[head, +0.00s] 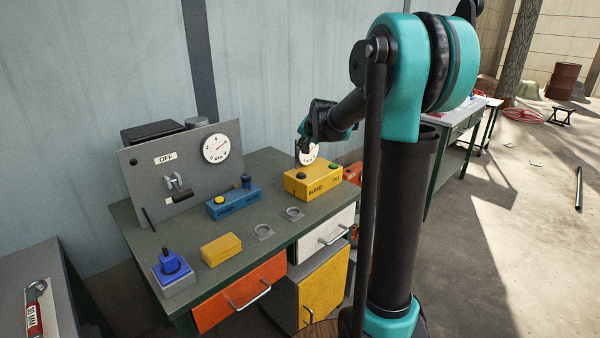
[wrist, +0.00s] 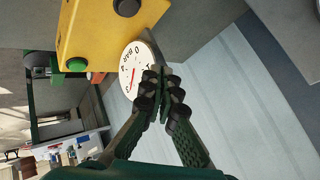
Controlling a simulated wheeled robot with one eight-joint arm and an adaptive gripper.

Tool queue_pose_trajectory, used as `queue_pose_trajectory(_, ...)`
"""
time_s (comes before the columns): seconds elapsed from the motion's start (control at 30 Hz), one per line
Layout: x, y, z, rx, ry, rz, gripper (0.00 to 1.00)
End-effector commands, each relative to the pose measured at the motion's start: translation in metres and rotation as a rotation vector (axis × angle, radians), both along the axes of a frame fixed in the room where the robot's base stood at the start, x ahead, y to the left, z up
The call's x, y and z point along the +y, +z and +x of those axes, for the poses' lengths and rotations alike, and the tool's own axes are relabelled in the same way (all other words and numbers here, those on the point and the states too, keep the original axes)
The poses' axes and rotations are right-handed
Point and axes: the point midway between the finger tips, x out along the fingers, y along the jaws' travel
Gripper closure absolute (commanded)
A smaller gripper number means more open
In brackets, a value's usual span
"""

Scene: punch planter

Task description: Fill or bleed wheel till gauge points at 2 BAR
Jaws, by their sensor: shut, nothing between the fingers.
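The yellow box (head: 312,184) marked BLEED stands on the workbench, with a black button (head: 300,175) on its left and a green button (head: 333,166) on its right. In the wrist view the box (wrist: 100,28) is at the top left, with both buttons showing. A round white BAR gauge (wrist: 134,64) stands beside it, partly covered by my fingertips. Its red needle shows, but I cannot tell the exact reading. My gripper (wrist: 165,76) is shut and empty in front of the gauge. In the head view my gripper (head: 303,150) is above the box's back edge. No wheel is clearly identifiable.
A grey panel (head: 150,185) with an OFF label, levers and another BAR gauge (head: 216,148) stands left. A blue box (head: 232,203), a small yellow block (head: 221,249) and a blue-topped device (head: 171,265) are on the bench.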

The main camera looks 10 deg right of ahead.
Motion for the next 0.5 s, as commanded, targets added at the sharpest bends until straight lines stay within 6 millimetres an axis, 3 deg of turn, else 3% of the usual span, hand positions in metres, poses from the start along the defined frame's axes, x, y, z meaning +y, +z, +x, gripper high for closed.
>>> queue_pose_trajectory(0.5, 0.0001, -0.0028, 0.0030, -0.002, -0.003, 0.003, 1.00)
